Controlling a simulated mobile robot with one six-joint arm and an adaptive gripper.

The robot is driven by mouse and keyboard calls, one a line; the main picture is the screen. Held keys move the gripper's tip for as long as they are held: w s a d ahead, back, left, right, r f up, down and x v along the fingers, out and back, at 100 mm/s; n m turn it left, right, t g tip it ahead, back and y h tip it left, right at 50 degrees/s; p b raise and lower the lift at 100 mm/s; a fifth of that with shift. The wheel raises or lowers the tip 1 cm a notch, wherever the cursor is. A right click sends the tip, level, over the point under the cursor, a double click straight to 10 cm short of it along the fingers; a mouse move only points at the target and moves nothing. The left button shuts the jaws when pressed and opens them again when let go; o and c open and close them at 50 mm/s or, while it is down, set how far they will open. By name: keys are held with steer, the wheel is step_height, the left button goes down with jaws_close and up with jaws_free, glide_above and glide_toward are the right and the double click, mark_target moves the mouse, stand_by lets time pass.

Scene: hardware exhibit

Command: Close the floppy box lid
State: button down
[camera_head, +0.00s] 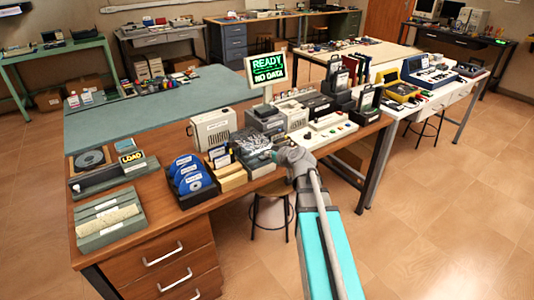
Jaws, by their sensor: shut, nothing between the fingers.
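My arm reaches in from the lower right, and my shut gripper (261,152) is low over the brown desk (165,232), near its front edge. It overlaps a group of small boxes, and I cannot tell whether it touches any. Left of it, a beige open-topped box (231,182) holds upright dark and light items. Further left, a dark box holds upright blue round-marked disks (190,171). The pictures are too small to tell which is the floppy box or where its lid stands. Whatever lies directly under my gripper is partly hidden.
A monitor reading "READY NO DATA" (267,70) stands behind my gripper. A beige case (212,128) is behind the boxes. A grey-green tray (110,222) is at the left front. Dark devices (318,107) crowd the right. The green-topped surface (150,105) behind is mostly clear.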

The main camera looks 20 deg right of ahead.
steer(key=shift+s+f+b, duration=0.35)
steer(key=shift+f+b, duration=0.15)
steer(key=shift+f, duration=0.15)
steer(key=shift+s+f+b, duration=0.35)
steer(key=shift+f+b, duration=0.1)
steer(key=shift+f, duration=0.2)
steer(key=shift+s+f, duration=0.1)
steer(key=shift+s, duration=0.05)
steer(key=shift+r, duration=0.25)
steer(key=shift+r+p, duration=2.25)
steer(key=s+d+f+b, duration=0.2)
steer(key=s+f+b, duration=0.3)
steer(key=s, duration=0.3)
steer(key=shift+d+f, duration=0.15)
steer(key=shift+d, duration=0.05)
